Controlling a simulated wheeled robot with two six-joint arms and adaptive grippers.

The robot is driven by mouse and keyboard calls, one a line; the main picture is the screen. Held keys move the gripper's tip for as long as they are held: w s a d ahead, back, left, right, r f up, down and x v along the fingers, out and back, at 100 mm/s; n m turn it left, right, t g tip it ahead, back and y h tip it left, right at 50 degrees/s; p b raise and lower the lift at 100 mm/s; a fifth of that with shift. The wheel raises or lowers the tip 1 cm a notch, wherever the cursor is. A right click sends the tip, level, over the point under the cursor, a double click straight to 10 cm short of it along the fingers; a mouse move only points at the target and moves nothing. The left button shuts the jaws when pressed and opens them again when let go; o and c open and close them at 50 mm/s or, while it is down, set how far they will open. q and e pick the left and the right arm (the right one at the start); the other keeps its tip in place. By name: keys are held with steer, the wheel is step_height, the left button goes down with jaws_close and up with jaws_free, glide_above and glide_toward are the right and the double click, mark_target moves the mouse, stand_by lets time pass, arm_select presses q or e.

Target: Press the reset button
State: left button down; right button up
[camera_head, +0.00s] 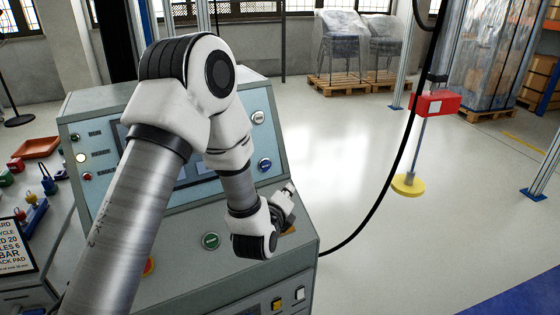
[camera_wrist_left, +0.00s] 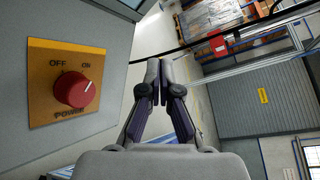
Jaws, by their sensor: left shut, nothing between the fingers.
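The grey control console (camera_head: 85,130) fills the left half of the head view. A blue round button (camera_head: 264,164) sits on its sloped face, right of my arm; its label is too small to read, so I cannot confirm it is the reset button. My left gripper (camera_head: 286,202) is beyond my wrist, near the console's right edge, below the blue button and apart from it. In the left wrist view the gripper (camera_wrist_left: 158,80) is shut and empty. A red POWER knob (camera_wrist_left: 75,89) on a yellow plate is to its left. The blue button is not in that view.
A green button (camera_head: 211,241) is on the lower console surface, with a yellow switch (camera_head: 277,304) and a white switch (camera_head: 300,294) below. My arm hides part of the console screen. A black cable (camera_head: 385,185) hangs at right. The floor beyond is mostly clear.

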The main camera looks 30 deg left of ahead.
mark_target(266, 166)
arm_select(q)
steer(key=shift+t, duration=0.3)
steer(key=shift+w+a+r, duration=0.2)
steer(key=shift+w+a, duration=0.45)
steer(key=shift+a, duration=0.6)
steer(key=shift+w+a+r, duration=0.25)
steer(key=shift+w+a, duration=0.35)
steer(key=shift+a, duration=0.7)
steer(key=shift+w+a+r, duration=0.2)
steer(key=shift+w+a, duration=0.45)
steer(key=shift+a, duration=0.6)
steer(key=shift+w+a+p, duration=0.1)
steer(key=shift+a+p, duration=0.1)
steer(key=shift+p, duration=0.2)
steer(key=shift+a+f, duration=0.1)
steer(key=shift+a, duration=0.05)
steer(key=shift+w+a+p, duration=0.25)
steer(key=shift+a+p, duration=0.05)
steer(key=shift+d, duration=0.1)
steer(key=shift+s+d+p, duration=0.35)
steer(key=shift+s+d, duration=0.05)
steer(key=shift+d, duration=0.2)
